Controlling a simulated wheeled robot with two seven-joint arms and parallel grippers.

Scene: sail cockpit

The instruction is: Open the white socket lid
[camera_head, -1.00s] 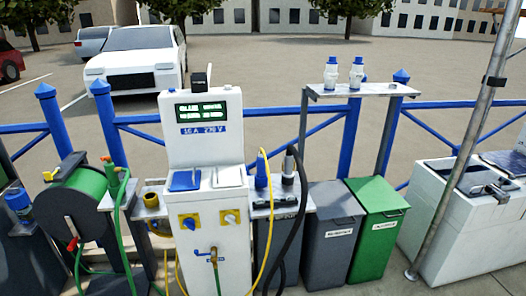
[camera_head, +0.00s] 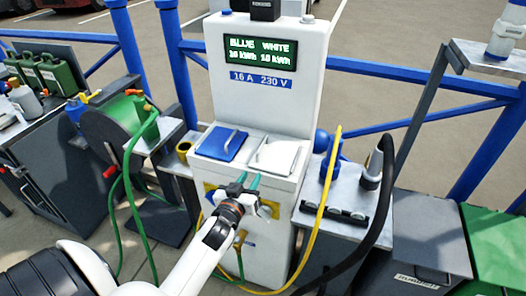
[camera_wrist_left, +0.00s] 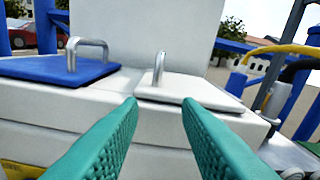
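The white socket lid (camera_head: 275,157) lies shut and flat on the pedestal's sloped shelf, to the right of the blue lid (camera_head: 221,144). In the left wrist view the white lid (camera_wrist_left: 190,88) carries an upright metal loop handle (camera_wrist_left: 159,68), just ahead of my fingers. My left gripper (camera_head: 247,181) is in front of the pedestal, below and in front of the white lid. Its two green fingers (camera_wrist_left: 160,125) are spread with nothing between them, and they are apart from the handle. My right gripper is out of view.
The white pedestal (camera_head: 270,105) has a display reading "BLUE WHITE". A yellow cable (camera_head: 326,190) and a thick black cable (camera_head: 376,215) hang at its right. A green hose reel (camera_head: 110,125) stands left. Grey and green bins stand right.

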